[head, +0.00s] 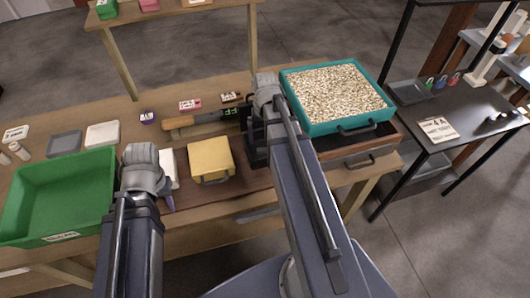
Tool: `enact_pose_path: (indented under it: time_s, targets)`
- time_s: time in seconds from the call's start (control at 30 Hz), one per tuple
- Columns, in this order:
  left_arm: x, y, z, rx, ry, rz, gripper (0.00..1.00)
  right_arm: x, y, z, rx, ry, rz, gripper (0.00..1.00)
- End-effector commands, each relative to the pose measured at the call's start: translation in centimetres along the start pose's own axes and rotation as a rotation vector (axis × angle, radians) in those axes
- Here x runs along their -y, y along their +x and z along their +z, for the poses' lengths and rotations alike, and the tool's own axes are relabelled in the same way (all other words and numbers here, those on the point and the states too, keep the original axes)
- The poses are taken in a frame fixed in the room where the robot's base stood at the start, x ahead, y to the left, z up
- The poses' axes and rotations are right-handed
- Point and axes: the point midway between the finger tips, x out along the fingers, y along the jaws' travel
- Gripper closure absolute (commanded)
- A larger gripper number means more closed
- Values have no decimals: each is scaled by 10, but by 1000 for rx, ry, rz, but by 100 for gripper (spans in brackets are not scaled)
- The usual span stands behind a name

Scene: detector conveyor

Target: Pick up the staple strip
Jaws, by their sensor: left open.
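I cannot make out a staple strip in the head view; it may be hidden or too small to tell. My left gripper (166,198) is open, above the front of the wooden table, between the green bin and the yellow box. A white item (169,167) shows partly behind it. My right gripper (256,150) is dark and partly hidden by its own arm, between the yellow box and the teal tray. I cannot tell whether it is open or shut.
A green bin (108,184) stands at left, a yellow box (210,153) in the middle. A wooden-handled tool (178,122) lies behind. A teal tray (378,116) of pale granules sits on a wooden drawer unit at right. A dark side table (468,140) stands farther right.

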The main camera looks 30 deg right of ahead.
Motion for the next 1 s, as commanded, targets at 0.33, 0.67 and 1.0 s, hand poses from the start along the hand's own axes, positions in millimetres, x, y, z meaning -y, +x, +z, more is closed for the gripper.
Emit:
enact_pose_path:
  time_s: [0.33, 0.67, 1.0]
  targets:
    - [-3, 28, -2, 0, 0, 0, 59, 0, 28, 1, 0, 0, 0, 0]
    - [-5, 52, -3, 0, 0, 0, 59, 0, 52, 1, 0, 0, 0, 0]
    - [-5, 50, -3, 0, 0, 0, 59, 0, 51, 1, 0, 0, 0, 18]
